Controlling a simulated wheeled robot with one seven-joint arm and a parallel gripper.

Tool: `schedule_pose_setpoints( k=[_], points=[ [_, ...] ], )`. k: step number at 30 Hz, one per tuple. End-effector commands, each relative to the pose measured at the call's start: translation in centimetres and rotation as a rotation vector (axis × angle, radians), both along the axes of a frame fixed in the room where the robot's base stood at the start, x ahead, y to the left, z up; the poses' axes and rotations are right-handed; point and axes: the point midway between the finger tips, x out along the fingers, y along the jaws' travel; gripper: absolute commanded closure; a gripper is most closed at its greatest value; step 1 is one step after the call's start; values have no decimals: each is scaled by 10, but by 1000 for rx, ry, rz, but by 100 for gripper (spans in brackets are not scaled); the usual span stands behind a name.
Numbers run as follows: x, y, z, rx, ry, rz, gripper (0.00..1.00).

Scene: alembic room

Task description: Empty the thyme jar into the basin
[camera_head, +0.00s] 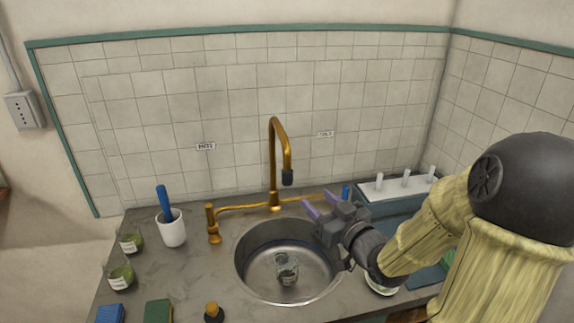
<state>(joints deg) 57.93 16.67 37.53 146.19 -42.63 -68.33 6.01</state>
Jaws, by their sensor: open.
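The steel basin (258,287) is a round sink set in the grey counter. A clear glass jar (287,273) with a pale label stands in the basin near its middle; its contents are not clear. Two glass jars with green contents stand at the counter's left: a rear jar (131,243) and a front jar (121,277). Their labels are too small to read, so I cannot tell which jar is the thyme jar. My gripper (320,205) is above the basin's back right rim, its purple fingers open, with nothing seen between them.
A brass faucet (274,165) rises behind the basin. A white cup (172,230) holding a blue-handled tool stands left. A rack (396,187) with white pegs stands back right. Sponges (158,311) and a brass-topped stopper (212,311) lie at the front. My arm hides the right counter.

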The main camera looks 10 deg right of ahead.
Motion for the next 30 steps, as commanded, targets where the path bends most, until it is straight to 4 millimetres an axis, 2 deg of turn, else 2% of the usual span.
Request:
schedule_pose_setpoints(
  k=[2,8,24,30],
  points=[
    [3,3,3,4,7,2,52],
    [29,11,1,2,5,2,52],
    [119,41,0,1,3,1,52],
    [138,46,0,-1,4,-1,52]
  ],
)
